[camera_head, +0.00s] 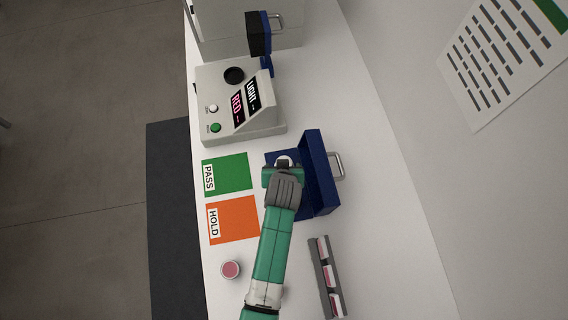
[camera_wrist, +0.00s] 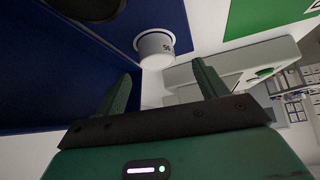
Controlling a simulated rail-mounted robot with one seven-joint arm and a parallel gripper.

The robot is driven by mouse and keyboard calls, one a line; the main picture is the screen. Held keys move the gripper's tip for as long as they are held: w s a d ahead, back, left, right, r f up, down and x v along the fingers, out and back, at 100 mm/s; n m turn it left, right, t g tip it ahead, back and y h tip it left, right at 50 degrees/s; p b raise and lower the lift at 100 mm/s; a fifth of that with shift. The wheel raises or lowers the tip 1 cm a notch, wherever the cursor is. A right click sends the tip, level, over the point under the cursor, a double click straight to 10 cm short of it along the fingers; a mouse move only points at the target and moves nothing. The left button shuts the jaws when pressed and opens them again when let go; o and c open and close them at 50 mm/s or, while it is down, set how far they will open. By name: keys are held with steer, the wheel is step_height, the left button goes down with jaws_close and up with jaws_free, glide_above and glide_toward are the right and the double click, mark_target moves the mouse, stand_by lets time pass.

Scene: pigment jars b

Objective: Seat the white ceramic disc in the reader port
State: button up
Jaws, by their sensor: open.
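In the head view only a pale part of the disc (camera_head: 284,159) shows beside my gripper (camera_head: 283,166). In the wrist view my gripper (camera_wrist: 162,88) is open and empty, its two green fingers apart with the disc beyond their tips. The grey reader (camera_head: 240,102) stands farther back, and its round dark port (camera_head: 234,76) is uncovered. The reader's display shows LIGHT and RED.
A green PASS mat (camera_head: 234,173) and an orange HOLD mat (camera_head: 238,220) lie left of my arm. A pink-topped jar (camera_head: 230,270) stands in front of them. A grey rack (camera_head: 319,262) with several pink jars is at right. A blue-black hinged piece (camera_head: 258,34) stands behind the reader.

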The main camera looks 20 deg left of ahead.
steer(key=shift+x, duration=2.8)
steer(key=shift+d+r, duration=0.1)
steer(key=shift+d, duration=0.05)
steer(key=c, duration=1.1)
